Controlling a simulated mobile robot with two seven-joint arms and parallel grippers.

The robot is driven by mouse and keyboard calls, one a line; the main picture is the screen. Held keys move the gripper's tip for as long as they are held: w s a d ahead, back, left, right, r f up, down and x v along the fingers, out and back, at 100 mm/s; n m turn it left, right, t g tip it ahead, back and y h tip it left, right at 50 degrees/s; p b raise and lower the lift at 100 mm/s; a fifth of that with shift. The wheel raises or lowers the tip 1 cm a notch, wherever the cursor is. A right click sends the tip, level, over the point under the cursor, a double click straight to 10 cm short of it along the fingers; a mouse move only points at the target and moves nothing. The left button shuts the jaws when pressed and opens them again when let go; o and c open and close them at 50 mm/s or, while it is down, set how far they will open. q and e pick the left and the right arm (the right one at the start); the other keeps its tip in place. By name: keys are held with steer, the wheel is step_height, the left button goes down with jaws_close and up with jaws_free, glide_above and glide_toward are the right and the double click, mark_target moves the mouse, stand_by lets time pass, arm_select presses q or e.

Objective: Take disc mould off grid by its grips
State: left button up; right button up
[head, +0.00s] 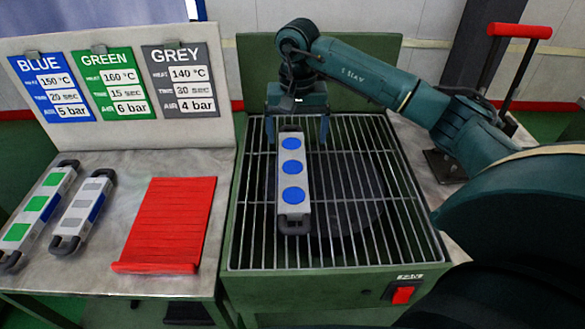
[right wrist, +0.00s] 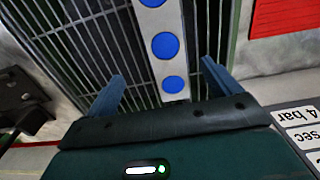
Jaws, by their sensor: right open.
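The disc mould (head: 293,187) is a long light-grey bar with blue discs on top and a dark grip at its near end. It lies lengthwise on the metal grid (head: 370,215). My right gripper (head: 297,135) is open over the far end of the mould, its fingers apart on either side. In the right wrist view, the mould (right wrist: 151,22) runs between the two spread fingers (right wrist: 160,85), which do not visibly touch it. The far grip is hidden by the gripper. My left gripper is not in view.
A mould with green squares (head: 37,208) and one with grey squares (head: 83,212) lie on the left table. A red ribbed mat (head: 170,220) lies beside the grid stand. A settings board (head: 120,85) stands behind. A red switch (head: 402,294) is on the stand's front.

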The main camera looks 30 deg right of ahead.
glide_above(292, 166)
steer(key=f, duration=0.4)
steer(key=shift+s+d, duration=0.25)
steer(key=shift+d, duration=0.1)
steer(key=shift+w+a+f+p, duration=0.15)
steer(key=shift+f+p, duration=0.15)
steer(key=shift+f, duration=0.7)
steer(key=shift+s+a+f+p, duration=0.1)
steer(key=shift+f+p, duration=0.15)
steer(key=shift+f, duration=0.7)
steer(key=shift+w+a+f+p, duration=0.15)
steer(key=shift+f+p, duration=0.15)
steer(key=shift+f, duration=0.7)
steer(key=shift+s, duration=0.1)
steer(key=shift+c, duration=0.6)
steer(key=c, duration=1.5)
steer(key=shift+r, duration=0.15)
steer(key=shift+c, duration=0.3)
